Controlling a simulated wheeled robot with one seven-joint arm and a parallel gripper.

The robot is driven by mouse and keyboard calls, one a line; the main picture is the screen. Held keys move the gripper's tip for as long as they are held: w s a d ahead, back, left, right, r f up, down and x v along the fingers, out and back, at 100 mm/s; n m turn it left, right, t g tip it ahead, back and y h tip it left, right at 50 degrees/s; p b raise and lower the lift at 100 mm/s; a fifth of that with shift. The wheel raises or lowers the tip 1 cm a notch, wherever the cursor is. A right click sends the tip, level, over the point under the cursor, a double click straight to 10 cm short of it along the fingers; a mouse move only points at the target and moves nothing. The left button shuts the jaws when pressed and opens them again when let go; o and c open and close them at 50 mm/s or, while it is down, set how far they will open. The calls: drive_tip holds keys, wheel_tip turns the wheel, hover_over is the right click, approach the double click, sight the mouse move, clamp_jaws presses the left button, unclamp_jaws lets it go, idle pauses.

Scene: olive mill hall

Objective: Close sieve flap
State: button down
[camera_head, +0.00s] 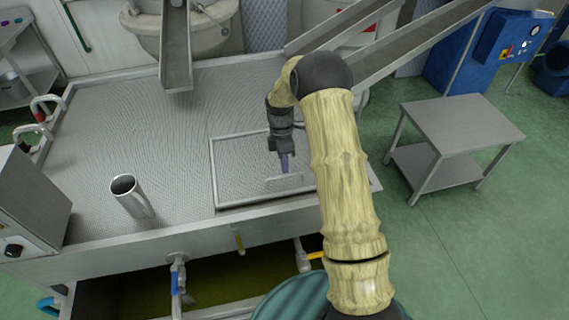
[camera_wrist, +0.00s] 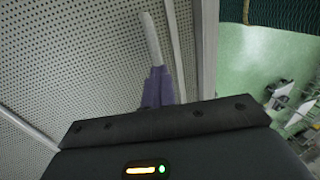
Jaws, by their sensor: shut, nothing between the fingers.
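The sieve flap (camera_head: 240,178) is a framed perforated metal panel. In the head view it lies near flat at the front right of the large perforated sieve bed (camera_head: 130,110); I cannot tell whether it is fully level. A small pale handle (camera_head: 284,182) stands on the flap near its front edge. My gripper (camera_head: 287,170) points down over the flap, right at the handle. In the wrist view my purple fingers (camera_wrist: 157,88) are together beside a pale bar (camera_wrist: 150,38), with perforated metal (camera_wrist: 80,60) behind. I cannot tell whether they touch the handle.
A metal cup (camera_head: 131,196) stands on the bed at the left. A control box (camera_head: 28,205) is at the far left. Metal chutes (camera_head: 175,50) hang over the back. A steel table (camera_head: 462,125) stands at right on open green floor. Valves (camera_head: 177,275) stick out below the front edge.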

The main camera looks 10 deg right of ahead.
idle(0.9)
drive_tip(key=c, duration=1.5)
unclamp_jaws()
drive_tip(key=shift+w, duration=0.1)
drive_tip(key=b+v, duration=0.4)
drive_tip(key=v, duration=1.3)
drive_tip(key=shift+r, duration=0.2)
drive_tip(key=s+f+m+t, duration=0.2)
drive_tip(key=s+m, duration=0.4)
drive_tip(key=s, duration=0.3)
drive_tip(key=s+f+m+t+b, duration=0.1)
drive_tip(key=s+f+m+t, duration=0.1)
drive_tip(key=s+m, duration=0.4)
drive_tip(key=s+f+m+t+b, duration=0.1)
drive_tip(key=s+f+m, duration=0.3)
drive_tip(key=s, duration=0.8)
drive_tip(key=shift+f+m+t, duration=0.35)
drive_tip(key=shift+m+t, duration=0.15)
drive_tip(key=shift+m, duration=0.5)
